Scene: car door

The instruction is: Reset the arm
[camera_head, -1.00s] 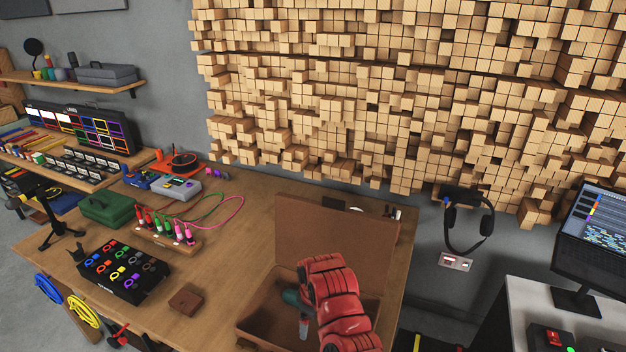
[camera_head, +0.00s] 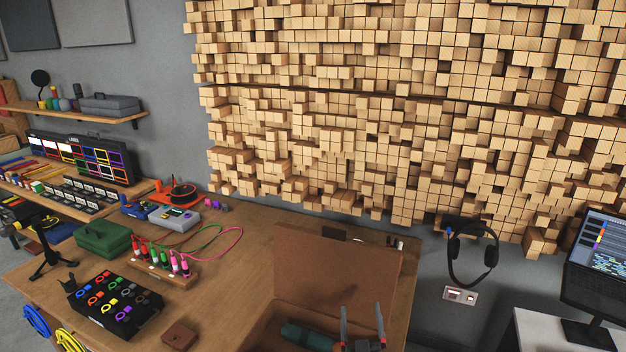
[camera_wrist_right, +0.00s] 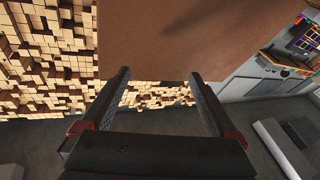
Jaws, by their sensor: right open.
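My right gripper (camera_head: 362,325) shows at the bottom of the head view, in front of the open brown case (camera_head: 335,262). Its two fingers point up and stand apart with nothing between them. In the right wrist view the gripper (camera_wrist_right: 160,85) is also open and empty, with a brown panel (camera_wrist_right: 180,35) beyond its fingertips. My left gripper is in neither view.
The wooden table (camera_head: 225,275) holds a black tray of coloured rings (camera_head: 115,303), a small brown box (camera_head: 179,336), a rack of coloured plugs (camera_head: 160,263) and a green box (camera_head: 103,239). Headphones (camera_head: 472,255) hang on the wall at right. A monitor (camera_head: 598,265) stands far right.

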